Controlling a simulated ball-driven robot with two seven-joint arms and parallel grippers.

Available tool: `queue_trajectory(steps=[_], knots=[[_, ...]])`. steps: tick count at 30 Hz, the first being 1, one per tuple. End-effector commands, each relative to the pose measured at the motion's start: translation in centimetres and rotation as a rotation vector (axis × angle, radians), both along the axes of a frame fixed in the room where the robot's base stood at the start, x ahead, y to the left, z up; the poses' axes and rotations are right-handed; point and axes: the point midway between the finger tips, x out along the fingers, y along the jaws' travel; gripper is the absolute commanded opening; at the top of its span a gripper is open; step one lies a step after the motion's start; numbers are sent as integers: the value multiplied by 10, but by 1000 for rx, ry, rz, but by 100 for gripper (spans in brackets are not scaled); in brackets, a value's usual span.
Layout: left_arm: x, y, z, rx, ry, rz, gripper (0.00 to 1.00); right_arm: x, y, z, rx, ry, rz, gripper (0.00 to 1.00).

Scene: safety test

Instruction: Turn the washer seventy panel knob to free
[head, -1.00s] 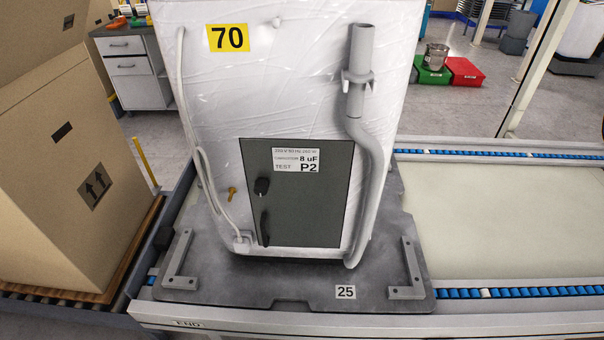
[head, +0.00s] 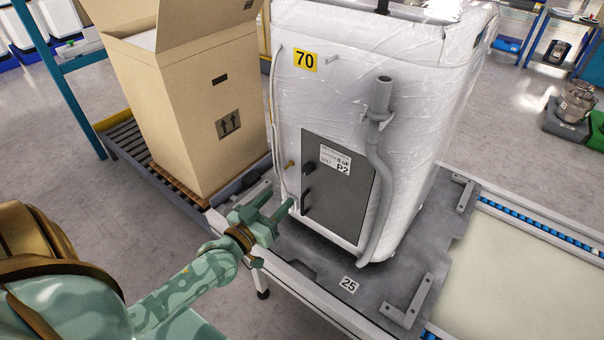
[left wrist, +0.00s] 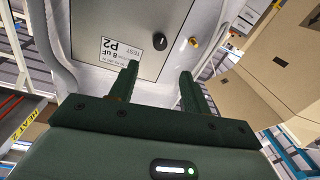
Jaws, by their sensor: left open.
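The washer (head: 400,60), wrapped in clear film with a yellow 70 label (head: 305,61), stands on a dark pallet (head: 320,265). Its dark grey panel (head: 350,205) bears a P2 label. The knob also shows in the left wrist view (left wrist: 160,41), beyond and roughly between the fingertips. My left gripper (head: 279,199) is open and empty, left of and below the knob, apart from it. The knob's exact angle is too small to tell. My right gripper is out of view.
A grey hose (head: 377,165) runs down right of the panel. A brass fitting (head: 290,163) sticks out left of the knob, near a white cord. A large cardboard box (head: 190,95) stands to the left. Metal brackets (head: 413,300) edge the pallet.

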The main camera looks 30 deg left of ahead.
Motion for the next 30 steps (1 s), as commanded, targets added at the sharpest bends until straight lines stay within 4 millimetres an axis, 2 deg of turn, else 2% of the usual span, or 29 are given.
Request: queue_trajectory(steps=[1,6,12,18,26,27,30], knots=[[15,0,0,-1,-4,1,48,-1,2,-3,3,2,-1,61],[59,-1,-1,0,-2,0,48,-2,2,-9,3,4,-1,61],[97,-2,-2,1,1,0,48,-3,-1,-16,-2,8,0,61],[114,-2,-1,0,2,0,48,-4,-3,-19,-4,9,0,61],[116,-2,-1,1,3,0,48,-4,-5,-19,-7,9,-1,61],[116,-2,-1,1,3,0,45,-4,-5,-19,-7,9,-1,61],[116,-2,-1,1,3,0,17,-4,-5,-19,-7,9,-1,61]])
